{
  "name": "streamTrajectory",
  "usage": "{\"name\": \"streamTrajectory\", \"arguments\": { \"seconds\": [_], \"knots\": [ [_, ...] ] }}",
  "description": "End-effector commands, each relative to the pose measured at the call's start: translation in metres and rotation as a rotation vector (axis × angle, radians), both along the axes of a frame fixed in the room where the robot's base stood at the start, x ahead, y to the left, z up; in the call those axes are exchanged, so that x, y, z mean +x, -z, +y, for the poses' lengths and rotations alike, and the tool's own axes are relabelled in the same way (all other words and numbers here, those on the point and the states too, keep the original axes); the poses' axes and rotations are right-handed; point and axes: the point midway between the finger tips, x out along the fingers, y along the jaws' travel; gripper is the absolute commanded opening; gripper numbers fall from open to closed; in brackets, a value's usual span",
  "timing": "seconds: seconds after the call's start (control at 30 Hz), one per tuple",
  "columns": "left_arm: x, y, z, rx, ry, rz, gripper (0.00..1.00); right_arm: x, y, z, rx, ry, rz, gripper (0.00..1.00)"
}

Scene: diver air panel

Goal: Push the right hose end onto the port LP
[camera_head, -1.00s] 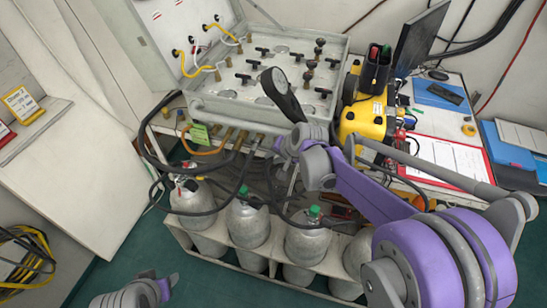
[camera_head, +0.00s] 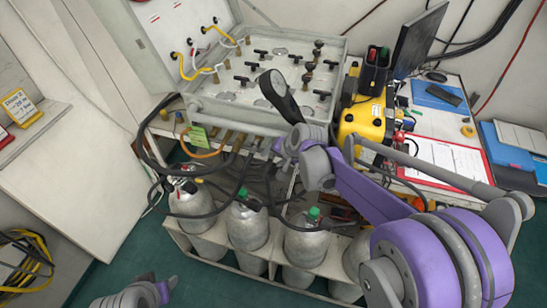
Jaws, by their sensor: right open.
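The air panel (camera_head: 225,112) is an open grey case with knobs, and brass fittings line its front edge. Port LP cannot be picked out; no port lettering is readable. Black hoses (camera_head: 150,150) and an orange hose (camera_head: 207,155) loop below this edge. I cannot tell which is the right hose end. My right gripper (camera_head: 282,148) is at the panel's front right, close to the fittings. Its fingers are small and partly hidden by my wrist; nothing is clearly seen in it. My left gripper (camera_head: 152,279) is barely in view at the bottom left, away from the panel.
Grey gas cylinders (camera_head: 246,225) stand in a rack below the panel. A dark-rimmed dial (camera_head: 279,96) stands above my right wrist. Floor shows at the left.

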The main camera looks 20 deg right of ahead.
Motion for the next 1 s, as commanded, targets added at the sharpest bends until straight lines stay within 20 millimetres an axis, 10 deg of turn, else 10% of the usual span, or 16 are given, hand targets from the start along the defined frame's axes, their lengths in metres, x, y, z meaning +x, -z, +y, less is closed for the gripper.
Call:
{"name": "streamTrajectory", "arguments": {
  "seconds": [1.0],
  "knots": [
    [0.003,-0.008,0.0,0.0,0.0,-0.005,0.5,-0.058,-0.089,-0.024,0.0,0.0,0.0,0.61]
  ]
}}
